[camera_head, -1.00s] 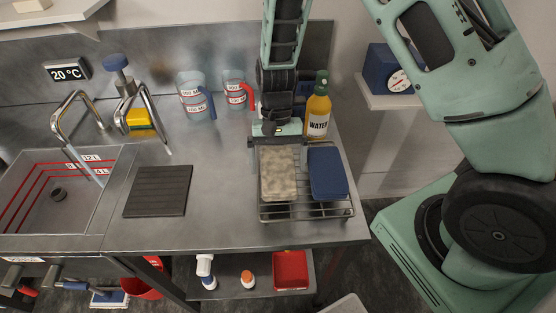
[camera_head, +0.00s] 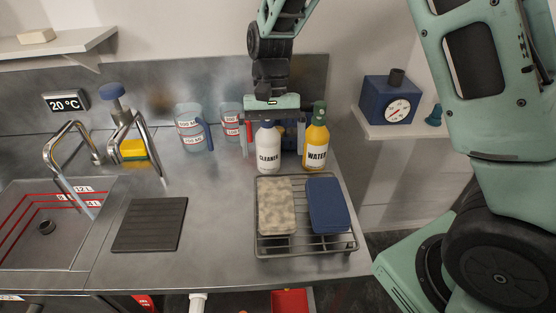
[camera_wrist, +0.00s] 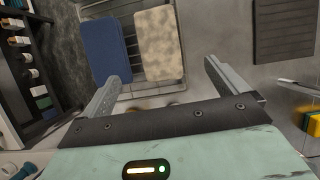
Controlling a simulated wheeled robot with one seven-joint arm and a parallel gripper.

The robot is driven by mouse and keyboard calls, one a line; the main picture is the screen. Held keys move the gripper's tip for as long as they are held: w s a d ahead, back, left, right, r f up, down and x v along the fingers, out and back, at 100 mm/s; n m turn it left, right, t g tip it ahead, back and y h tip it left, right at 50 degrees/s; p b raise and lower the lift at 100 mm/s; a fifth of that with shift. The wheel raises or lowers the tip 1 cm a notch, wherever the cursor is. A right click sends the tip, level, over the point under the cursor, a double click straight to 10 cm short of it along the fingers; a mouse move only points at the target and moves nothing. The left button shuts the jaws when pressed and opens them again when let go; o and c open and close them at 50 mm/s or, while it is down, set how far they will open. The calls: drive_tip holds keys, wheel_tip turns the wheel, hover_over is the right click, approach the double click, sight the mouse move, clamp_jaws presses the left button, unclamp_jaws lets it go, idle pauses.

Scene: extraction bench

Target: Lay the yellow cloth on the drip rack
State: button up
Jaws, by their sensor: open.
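The yellow cloth (camera_head: 133,149) appears as a small yellow block behind the tap on the bench, partly hidden by the tap. A yellow thing also shows at the right edge of the wrist view (camera_wrist: 311,119). The wire drip rack (camera_head: 306,247) stands at the bench's right end. A mottled beige pad (camera_head: 277,206) and a blue folded piece (camera_head: 327,205) lie side by side on it. My gripper (camera_head: 274,139) is open and empty, raised behind the rack near the bottles. In the wrist view, its fingers (camera_wrist: 168,75) are apart with nothing between them.
A white cleaner bottle (camera_head: 268,150) and an orange water bottle (camera_head: 316,140) stand behind the rack, close to my gripper. Two measuring jugs (camera_head: 190,128) stand left of them. A dark ribbed mat (camera_head: 149,225) lies between sink (camera_head: 25,232) and rack, with bare bench around it.

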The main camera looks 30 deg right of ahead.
drive_tip(key=s+a+r+n+t, duration=0.1)
drive_tip(key=s+a+n, duration=0.1)
drive_tip(key=s+n, duration=0.2)
drive_tip(key=s+a+r+n+t, duration=0.1)
drive_tip(key=s+a+r+n, duration=0.1)
drive_tip(key=s, duration=0.8)
drive_tip(key=s+a+r+n+t+h, duration=0.1)
drive_tip(key=s+a+n+t, duration=0.1)
drive_tip(key=s+a+n, duration=0.2)
drive_tip(key=s+n, duration=0.2)
drive_tip(key=s, duration=0.2)
drive_tip(key=shift+r, duration=0.4)
